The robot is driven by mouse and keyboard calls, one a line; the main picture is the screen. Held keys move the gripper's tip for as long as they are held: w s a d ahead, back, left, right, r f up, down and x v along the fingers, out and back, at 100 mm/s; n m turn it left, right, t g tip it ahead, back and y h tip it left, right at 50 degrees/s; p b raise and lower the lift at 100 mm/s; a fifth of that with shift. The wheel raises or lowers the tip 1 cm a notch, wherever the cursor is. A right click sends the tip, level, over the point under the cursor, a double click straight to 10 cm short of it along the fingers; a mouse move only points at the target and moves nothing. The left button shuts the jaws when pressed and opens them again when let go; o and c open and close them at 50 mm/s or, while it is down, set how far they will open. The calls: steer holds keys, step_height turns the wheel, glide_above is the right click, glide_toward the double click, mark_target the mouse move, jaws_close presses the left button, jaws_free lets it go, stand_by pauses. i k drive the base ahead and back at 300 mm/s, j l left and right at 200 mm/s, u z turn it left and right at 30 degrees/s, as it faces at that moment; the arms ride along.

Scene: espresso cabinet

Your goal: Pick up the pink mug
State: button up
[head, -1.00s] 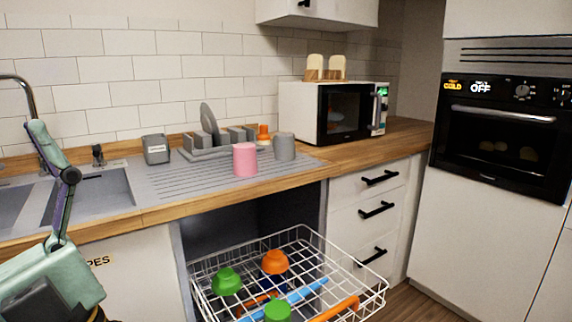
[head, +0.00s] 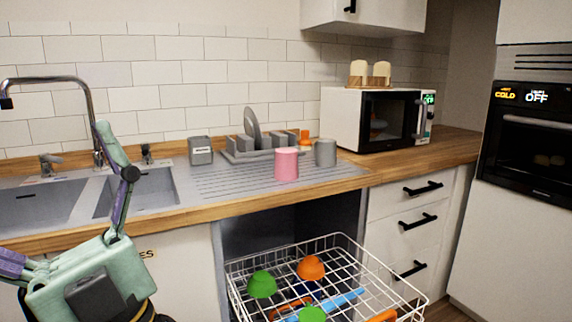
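The pink mug (head: 286,164) stands upright on the ribbed grey drainboard, near the counter's front edge and left of a grey mug (head: 325,153). My gripper (head: 55,195) is at the lower left, close to the camera and well to the left of the pink mug. Its teal and purple fingers are spread apart, with one pointing up in front of the sink and the other partly cut off by the left edge. Nothing shows between them, and the gripper is not touching the mug.
A dish rack (head: 262,152) and a grey holder (head: 201,151) stand behind the mug. The faucet (head: 88,100) rises at left. The microwave (head: 375,118) stands at right. A pulled-out dishwasher basket (head: 345,240) holds bowls below the counter.

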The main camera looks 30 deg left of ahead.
mark_target(286, 158)
steer(key=j+z, duration=0.4)
steer(key=j, duration=1)
steer(key=i+j+z, duration=0.1)
steer(key=j+z, duration=0.15)
steer(key=j, duration=0.75)
steer(key=i+j, duration=0.15)
steer(key=i, duration=0.15)
steer(key=i+j, duration=0.1)
steer(key=i, duration=0.15)
